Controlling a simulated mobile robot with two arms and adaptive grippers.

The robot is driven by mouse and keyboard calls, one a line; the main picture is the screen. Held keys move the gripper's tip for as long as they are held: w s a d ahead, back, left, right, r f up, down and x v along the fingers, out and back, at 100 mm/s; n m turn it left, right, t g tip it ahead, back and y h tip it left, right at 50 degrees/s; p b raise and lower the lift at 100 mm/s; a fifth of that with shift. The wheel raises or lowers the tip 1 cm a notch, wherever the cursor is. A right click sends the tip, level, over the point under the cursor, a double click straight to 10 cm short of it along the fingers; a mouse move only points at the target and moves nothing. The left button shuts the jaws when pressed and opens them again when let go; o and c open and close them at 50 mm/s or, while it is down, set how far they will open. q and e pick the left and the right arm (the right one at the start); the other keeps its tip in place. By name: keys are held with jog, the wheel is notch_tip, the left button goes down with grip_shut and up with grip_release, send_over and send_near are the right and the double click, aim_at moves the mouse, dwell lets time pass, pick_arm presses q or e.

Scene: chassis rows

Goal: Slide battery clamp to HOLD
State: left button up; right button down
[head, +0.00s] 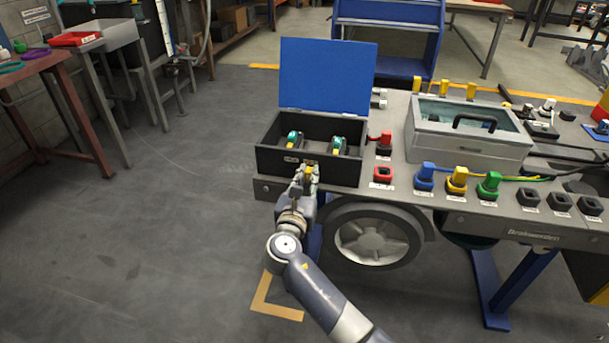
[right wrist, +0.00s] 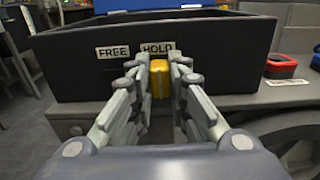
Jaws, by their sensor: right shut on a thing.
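The battery clamp is a small yellow slider (head: 310,167) on the front wall of a black box (head: 338,175) with its blue lid (head: 325,75) raised. In the right wrist view the yellow clamp (right wrist: 160,80) sits below the HOLD label (right wrist: 157,48), to the right of the FREE label (right wrist: 113,51). My right gripper (right wrist: 160,75) is shut on the clamp, one finger on each side. In the head view my right gripper (head: 304,178) is at the box front. The fingers hide the clamp's track. My left gripper is not in view.
Two teal-and-black batteries (head: 294,140) (head: 338,145) stand in the box. Red, blue, yellow and green connectors and a grey clear-topped case (head: 465,150) occupy the bench to the right. A wheel (head: 372,238) is below the box. The floor at left is open.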

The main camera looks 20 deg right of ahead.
jog(key=shift+d+f, duration=0.1)
jog(key=shift+d, duration=0.05)
jog(key=c, duration=1.5)
grip_release()
jog(key=shift+s+d, duration=0.1)
jog(key=shift+s, duration=0.05)
jog(key=shift+s+a, duration=0.3)
jog(key=shift+a, duration=0.05)
jog(key=v, duration=1.1)
